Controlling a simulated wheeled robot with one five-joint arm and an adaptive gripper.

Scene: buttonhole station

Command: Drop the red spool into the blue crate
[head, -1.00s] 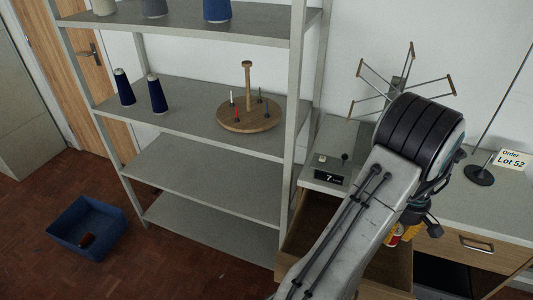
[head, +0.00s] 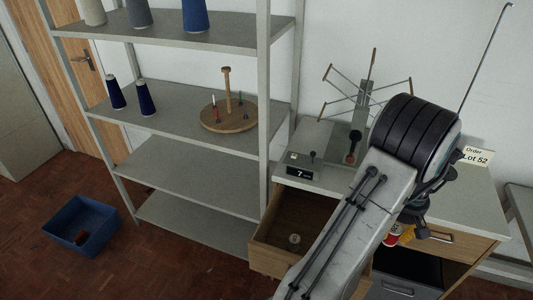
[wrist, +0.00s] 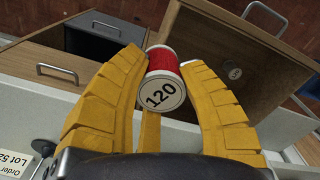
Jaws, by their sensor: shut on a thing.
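My gripper (wrist: 152,100) has yellow ridged fingers shut on the red spool (wrist: 166,62), which has a white end label reading 120. In the head view my gripper (head: 402,234) is at the right, with a little of the red spool (head: 391,240) showing below my arm. The blue crate (head: 108,228) stands on the floor at the far left, well away from my gripper. A small dark reddish thing (head: 81,238) lies in it.
An open wooden drawer (head: 265,258) holds a small round-labelled thing (head: 295,239). A grey shelf unit (head: 195,166) with cones and a wooden peg stand (head: 229,118) stands between the crate and the cabinet. Open floor (head: 120,265) lies before the shelves.

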